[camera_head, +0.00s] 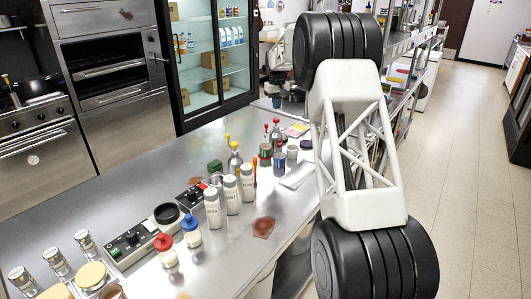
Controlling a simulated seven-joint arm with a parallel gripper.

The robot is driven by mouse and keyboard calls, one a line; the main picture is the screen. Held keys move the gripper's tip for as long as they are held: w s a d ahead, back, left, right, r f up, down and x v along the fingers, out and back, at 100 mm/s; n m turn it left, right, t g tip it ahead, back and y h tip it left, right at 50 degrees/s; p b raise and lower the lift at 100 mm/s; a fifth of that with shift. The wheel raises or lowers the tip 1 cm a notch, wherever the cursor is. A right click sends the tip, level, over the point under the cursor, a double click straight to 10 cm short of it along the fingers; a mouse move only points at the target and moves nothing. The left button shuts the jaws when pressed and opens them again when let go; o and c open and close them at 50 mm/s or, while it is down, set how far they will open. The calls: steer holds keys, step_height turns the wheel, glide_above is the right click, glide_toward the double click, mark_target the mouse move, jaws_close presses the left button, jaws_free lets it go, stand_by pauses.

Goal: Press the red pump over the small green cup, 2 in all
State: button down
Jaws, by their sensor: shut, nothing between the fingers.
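A silver bottle with a red pump top (276,121) stands toward the back of the steel counter. A small green and reddish container (265,151) stands just in front of it and to the left; I cannot tell for certain whether it is the green cup. A dark blue cup (279,161) and a pale cup (292,152) stand close by to the right. Whether anything is under the pump's spout is too small to tell. My large black and white arm fills the right of the view, and my gripper does not show.
A silver bottle with a yellow top (235,160) stands left of the red pump. White shakers (230,195), a red-capped bottle (165,250) and a blue-capped bottle (191,230) stand nearer. A reddish flat piece (264,227) lies near the counter's right edge. Bare counter (125,200) lies left.

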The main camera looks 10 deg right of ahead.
steer(key=shift+r, duration=1.7)
steer(key=s+r+m, duration=0.1)
steer(key=s+r, duration=0.3)
steer(key=s, duration=0.9)
steer(key=s+r+t, duration=0.1)
steer(key=s+r, duration=0.4)
steer(key=s, duration=0.8)
steer(key=s+r+m, duration=0.1)
steer(key=s+r, duration=0.3)
steer(key=s, duration=0.9)
steer(key=s+f, duration=0.4)
steer(key=s, duration=0.8)
steer(key=s+f+t, duration=0.1)
steer(key=s+f, duration=0.3)
steer(key=s, duration=0.9)
steer(key=s+a+f+m, duration=0.1)
steer(key=s+f, duration=0.3)
steer(key=s, duration=0.8)
steer(key=shift+s+f+t, duration=0.15)
steer(key=shift+s+t, duration=0.15)
steer(key=shift+s, duration=0.05)
